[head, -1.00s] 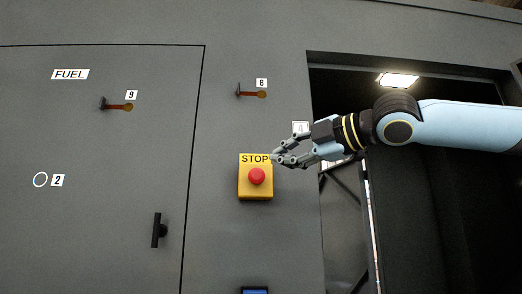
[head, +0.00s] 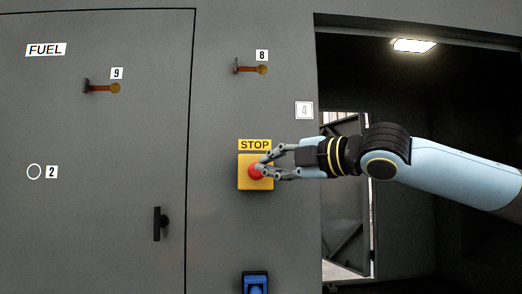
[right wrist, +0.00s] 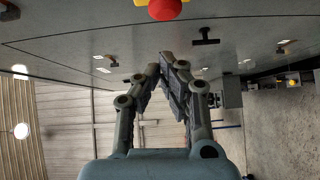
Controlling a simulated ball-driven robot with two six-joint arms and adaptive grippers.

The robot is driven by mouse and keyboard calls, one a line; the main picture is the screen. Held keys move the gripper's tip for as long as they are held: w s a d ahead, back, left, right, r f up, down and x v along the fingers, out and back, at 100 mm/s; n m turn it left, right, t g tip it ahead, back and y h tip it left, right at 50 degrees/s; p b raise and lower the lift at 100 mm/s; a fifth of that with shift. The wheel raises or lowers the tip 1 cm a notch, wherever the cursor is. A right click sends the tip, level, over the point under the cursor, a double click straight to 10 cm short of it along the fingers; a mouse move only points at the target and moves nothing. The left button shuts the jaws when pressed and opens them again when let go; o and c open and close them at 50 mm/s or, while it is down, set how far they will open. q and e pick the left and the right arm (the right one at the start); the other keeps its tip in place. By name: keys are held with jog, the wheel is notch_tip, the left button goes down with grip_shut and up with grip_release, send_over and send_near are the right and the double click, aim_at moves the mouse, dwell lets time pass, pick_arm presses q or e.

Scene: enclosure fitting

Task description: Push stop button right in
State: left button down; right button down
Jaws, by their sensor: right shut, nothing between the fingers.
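The red stop button (head: 254,171) sits on a yellow box (head: 256,186) under a yellow STOP label (head: 255,145) on the grey panel. My right gripper (head: 264,166) comes in from the right, and its fingertips overlap the button in the head view. The red button (right wrist: 165,8) shows there at the top edge, apart from the fingertips. My left gripper is not in view.
Handle 8 (head: 251,69) and handle 9 (head: 102,87) stick out from the panel higher up. A black door handle (head: 158,224) is at lower left. A blue item (head: 255,284) is below the button. A dark opening (head: 450,110) lies to the right.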

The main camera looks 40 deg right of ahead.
aim_at(256, 171)
jog(key=shift+w+d+f+p, duration=0.1)
jog(key=shift+w+d+p, duration=0.1)
jog(key=shift+w+p, duration=0.55)
jog(key=shift+w+d+f+p, duration=0.15)
jog(key=shift+w+p, duration=0.25)
jog(key=shift+w, duration=0.6)
jog(key=shift+w+d+p, duration=0.2)
jog(key=shift+w+p, duration=0.4)
jog(key=shift+w, duration=0.25)
